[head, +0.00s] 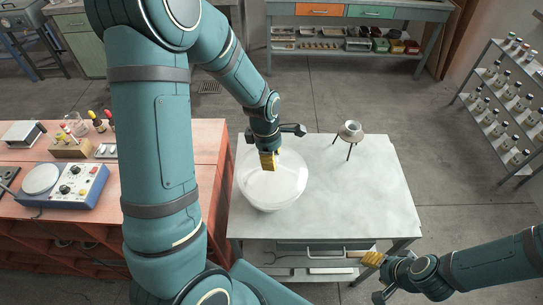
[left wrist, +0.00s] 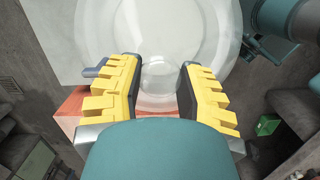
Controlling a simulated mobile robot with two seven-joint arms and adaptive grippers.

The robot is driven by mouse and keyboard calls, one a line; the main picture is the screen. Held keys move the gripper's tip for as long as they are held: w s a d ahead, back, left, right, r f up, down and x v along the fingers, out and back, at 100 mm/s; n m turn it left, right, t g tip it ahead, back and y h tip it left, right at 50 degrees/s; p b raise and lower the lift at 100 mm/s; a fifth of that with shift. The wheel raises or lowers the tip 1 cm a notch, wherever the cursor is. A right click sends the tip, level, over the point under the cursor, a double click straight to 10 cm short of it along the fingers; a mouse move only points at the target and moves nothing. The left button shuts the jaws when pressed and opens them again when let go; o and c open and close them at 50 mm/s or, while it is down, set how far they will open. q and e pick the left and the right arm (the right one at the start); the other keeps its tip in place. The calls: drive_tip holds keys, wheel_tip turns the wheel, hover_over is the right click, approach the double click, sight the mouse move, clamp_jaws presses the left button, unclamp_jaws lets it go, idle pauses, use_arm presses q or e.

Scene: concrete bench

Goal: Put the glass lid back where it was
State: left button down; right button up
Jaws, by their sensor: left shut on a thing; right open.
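The clear glass lid (head: 285,187) is a wide round shape at the left side of the grey bench. It also fills the upper middle of the left wrist view (left wrist: 195,35). My left gripper (head: 268,163) comes down from above and is shut on the lid's round knob (left wrist: 159,72), which sits between the yellow fingers. Whether the lid rests on a vessel below it or hangs just above is hard to tell through the glass. My right gripper (head: 371,258) is open, low at the bench's front edge, away from the lid.
A small metal bowl on a tripod (head: 350,131) stands at the back of the bench (head: 370,190), whose right half is clear. An orange bench (head: 200,145) with a blue-and-white device (head: 75,187) is at left. Shelves of bottles (head: 510,105) stand at right.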

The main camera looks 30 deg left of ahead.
use_arm(q)
drive_tip(key=shift+f, duration=0.4)
drive_tip(key=shift+f+b, duration=0.1)
drive_tip(key=shift+b, duration=0.2)
drive_tip(key=c, duration=0.6)
unclamp_jaws()
drive_tip(key=shift+c, duration=0.2)
drive_tip(key=shift+r, duration=0.3)
wheel_tip(320, 180, up, 13)
drive_tip(key=a+p, duration=0.1)
drive_tip(key=p, duration=0.1)
drive_tip(key=shift+s+a+f, duration=0.15)
drive_tip(key=shift+s+f, duration=0.05)
drive_tip(key=shift+s, duration=0.05)
